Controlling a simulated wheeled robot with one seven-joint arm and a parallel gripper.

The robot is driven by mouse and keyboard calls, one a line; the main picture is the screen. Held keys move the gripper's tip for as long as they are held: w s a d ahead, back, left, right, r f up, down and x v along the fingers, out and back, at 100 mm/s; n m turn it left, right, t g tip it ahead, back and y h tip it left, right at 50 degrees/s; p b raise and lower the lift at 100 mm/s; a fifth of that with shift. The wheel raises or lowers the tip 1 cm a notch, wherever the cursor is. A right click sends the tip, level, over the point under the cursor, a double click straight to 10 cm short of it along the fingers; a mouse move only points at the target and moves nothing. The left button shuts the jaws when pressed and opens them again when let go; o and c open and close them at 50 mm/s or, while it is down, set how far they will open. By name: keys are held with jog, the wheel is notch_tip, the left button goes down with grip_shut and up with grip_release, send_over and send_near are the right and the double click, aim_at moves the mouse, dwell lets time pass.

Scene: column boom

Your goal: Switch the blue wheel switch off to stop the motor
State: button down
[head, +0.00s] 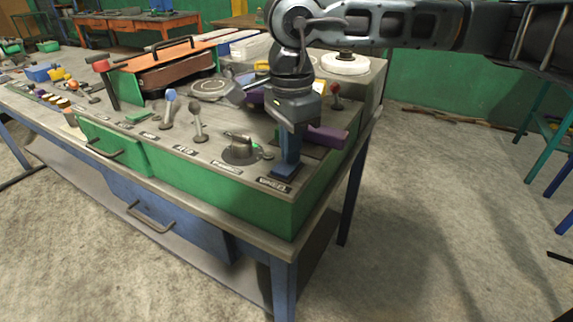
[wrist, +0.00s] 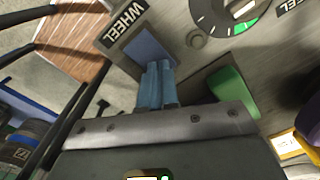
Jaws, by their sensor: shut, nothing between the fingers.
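The blue wheel switch (head: 283,174) is a small blue rectangular piece at the front right corner of the green control panel. It also shows in the wrist view (wrist: 149,46), beside a black label reading WHEEL (wrist: 122,22). My gripper (head: 287,163) points down over it, with its blue fingers together and empty. In the wrist view the fingertips (wrist: 158,66) overlap the lower part of the switch and hide it. I cannot tell if they touch it or whether the switch is on or off.
A dial (head: 240,150) with a pointer knob stands left of the switch. The concrete floor to the right of the bench is mostly clear.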

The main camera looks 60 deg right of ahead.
jog(key=shift+r+p, duration=1.05)
jog(key=shift+r, duration=2.45)
